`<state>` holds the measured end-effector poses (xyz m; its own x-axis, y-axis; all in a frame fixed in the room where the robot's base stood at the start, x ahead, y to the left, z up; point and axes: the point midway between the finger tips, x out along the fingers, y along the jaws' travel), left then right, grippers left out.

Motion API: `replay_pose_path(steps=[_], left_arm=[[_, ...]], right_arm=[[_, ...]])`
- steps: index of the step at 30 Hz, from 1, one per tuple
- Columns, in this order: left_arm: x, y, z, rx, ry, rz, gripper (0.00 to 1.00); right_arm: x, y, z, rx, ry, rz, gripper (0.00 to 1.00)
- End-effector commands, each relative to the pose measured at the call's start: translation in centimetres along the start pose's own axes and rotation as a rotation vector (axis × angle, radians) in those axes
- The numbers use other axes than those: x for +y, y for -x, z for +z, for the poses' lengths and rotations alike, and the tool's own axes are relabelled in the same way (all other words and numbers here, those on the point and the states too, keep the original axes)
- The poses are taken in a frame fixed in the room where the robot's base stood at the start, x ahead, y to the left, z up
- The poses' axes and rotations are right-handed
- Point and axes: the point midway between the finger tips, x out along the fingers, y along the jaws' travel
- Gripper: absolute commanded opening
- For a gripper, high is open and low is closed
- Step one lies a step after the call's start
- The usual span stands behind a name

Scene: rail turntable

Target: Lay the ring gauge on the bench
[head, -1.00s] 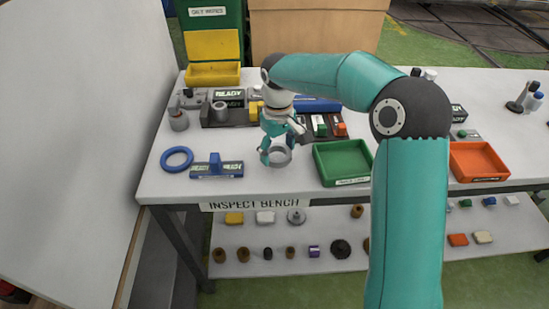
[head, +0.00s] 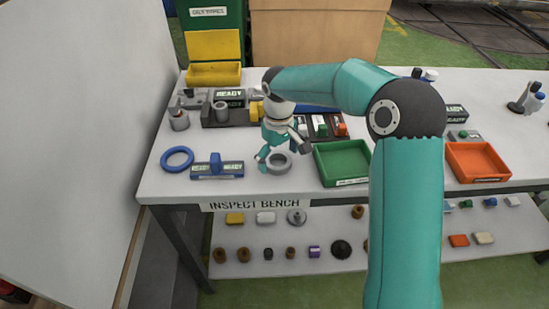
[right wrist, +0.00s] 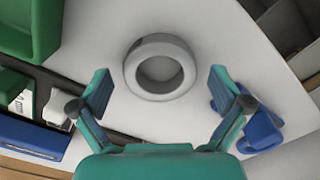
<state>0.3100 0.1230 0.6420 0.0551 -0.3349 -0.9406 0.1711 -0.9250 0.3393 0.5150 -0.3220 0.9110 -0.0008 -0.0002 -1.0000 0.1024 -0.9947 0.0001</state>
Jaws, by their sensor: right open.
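The ring gauge, a thick grey ring (head: 279,163), lies flat on the white inspect bench (head: 300,184) near its front edge. In the right wrist view the ring (right wrist: 160,91) shows whole, with its open bore facing the camera. My right gripper (head: 281,147) is just above and behind it. In the right wrist view the gripper's fingers (right wrist: 160,76) are spread wide on either side of the ring, with clear gaps and nothing held. My left gripper is not in view.
A green tray (head: 322,178) is close to the ring's right. A blue block with a label (head: 217,172) and a blue ring (head: 177,149) are to its left. Grey fixtures (head: 228,117) stand behind. An orange tray (head: 477,182) is farther right.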

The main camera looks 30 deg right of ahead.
Motion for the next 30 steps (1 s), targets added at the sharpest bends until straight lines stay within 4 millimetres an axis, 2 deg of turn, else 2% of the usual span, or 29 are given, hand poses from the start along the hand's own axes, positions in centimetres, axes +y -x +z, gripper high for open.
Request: replay_pose_path(steps=[5, 8, 21, 25, 30], left_arm=[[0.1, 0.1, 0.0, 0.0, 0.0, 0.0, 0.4], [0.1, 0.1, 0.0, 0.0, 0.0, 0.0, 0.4], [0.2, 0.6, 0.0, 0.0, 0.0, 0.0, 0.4], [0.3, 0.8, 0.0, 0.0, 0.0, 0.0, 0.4], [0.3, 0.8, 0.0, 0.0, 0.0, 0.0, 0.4]], right_arm=[[0.0, 0.6, -0.1, 0.002, 0.0, 0.001, 1.0], [0.0, 1.8, -0.1, 0.004, 0.0, 0.002, 1.0], [0.0, 10.2, -0.1, 0.004, 0.001, 0.001, 1.0], [-0.1, 11.6, -0.1, 0.002, 0.001, 0.001, 1.0], [-0.1, 12.2, -0.1, 0.0, 0.001, 0.0, 1.0]])
